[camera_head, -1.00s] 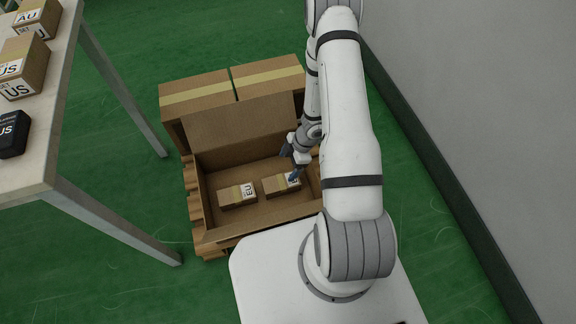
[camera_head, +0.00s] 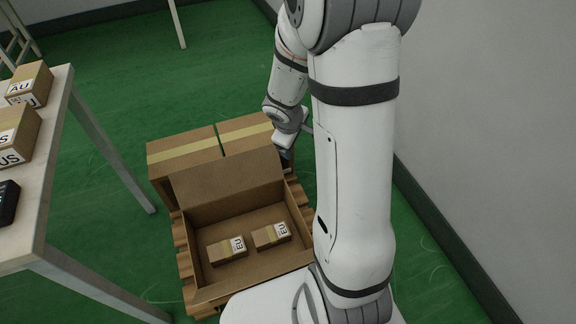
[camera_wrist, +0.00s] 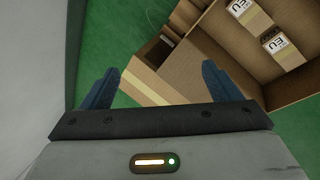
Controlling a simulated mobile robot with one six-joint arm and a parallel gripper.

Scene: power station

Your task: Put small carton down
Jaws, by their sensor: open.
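Two small cartons with EU labels lie inside the large open cardboard box (camera_head: 205,286). The left small carton (camera_head: 226,250) and the right small carton (camera_head: 271,235) lie side by side with a gap between them. Both also show at the upper right of the wrist view, one at the top (camera_wrist: 250,14) and one below it (camera_wrist: 283,48). My gripper (camera_wrist: 160,84) is open and empty, with its blue fingers spread, above and beside the box's outer edge.
The box stands on a wooden pallet (camera_head: 184,262), with closed cartons (camera_head: 183,152) behind it. A table (camera_head: 40,215) at the left holds labelled cartons (camera_head: 30,84) and a black item (camera_head: 8,202). A grey wall (camera_head: 480,120) is at the right; green floor lies between.

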